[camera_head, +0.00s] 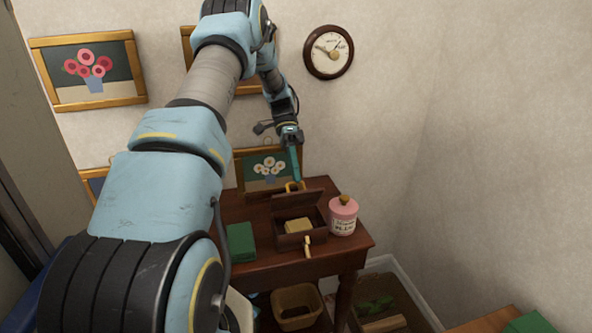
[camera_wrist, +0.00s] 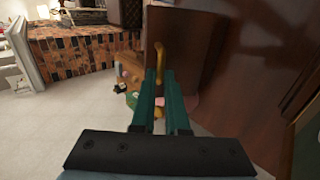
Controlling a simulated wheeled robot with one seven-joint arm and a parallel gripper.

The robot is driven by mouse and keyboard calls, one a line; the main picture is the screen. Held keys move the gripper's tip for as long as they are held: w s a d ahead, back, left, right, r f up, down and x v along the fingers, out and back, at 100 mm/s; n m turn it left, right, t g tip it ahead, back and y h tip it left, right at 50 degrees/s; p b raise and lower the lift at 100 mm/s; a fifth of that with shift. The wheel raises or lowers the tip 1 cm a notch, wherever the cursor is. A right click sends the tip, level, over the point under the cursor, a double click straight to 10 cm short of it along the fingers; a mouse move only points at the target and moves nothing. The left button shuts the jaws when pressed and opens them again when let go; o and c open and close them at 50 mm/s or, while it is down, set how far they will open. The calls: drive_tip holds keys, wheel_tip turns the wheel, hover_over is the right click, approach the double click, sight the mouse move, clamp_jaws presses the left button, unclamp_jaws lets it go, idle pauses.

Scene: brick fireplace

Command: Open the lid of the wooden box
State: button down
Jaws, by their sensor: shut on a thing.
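The dark wooden box (camera_head: 290,241) stands on the brown table with its lid (camera_head: 313,201) raised, and a pale yellow block (camera_head: 298,226) shows inside. The lid also fills the upper middle of the wrist view (camera_wrist: 192,45). A golden handle (camera_wrist: 160,57) on the lid runs down between the teal fingers. My gripper (camera_head: 296,180) is above the back of the box, shut on this handle. In the wrist view its fingertips (camera_wrist: 161,75) lie against the lid's face. The exact contact is partly hidden by the fingers.
A pink-and-white jar (camera_head: 343,216) stands close to the box's right. A green book (camera_head: 241,242) lies to its left. A flower picture (camera_head: 268,170) is behind the box. A yellowish piece (camera_head: 307,246) shows at the box's front. A basket (camera_head: 297,306) is below the table.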

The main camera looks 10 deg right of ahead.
drive_tip(key=shift+w+g, duration=0.3)
idle(0.4)
drive_tip(key=c, duration=0.9)
unclamp_jaws()
wheel_tip(320, 180, up, 10)
drive_tip(key=b, duration=0.3)
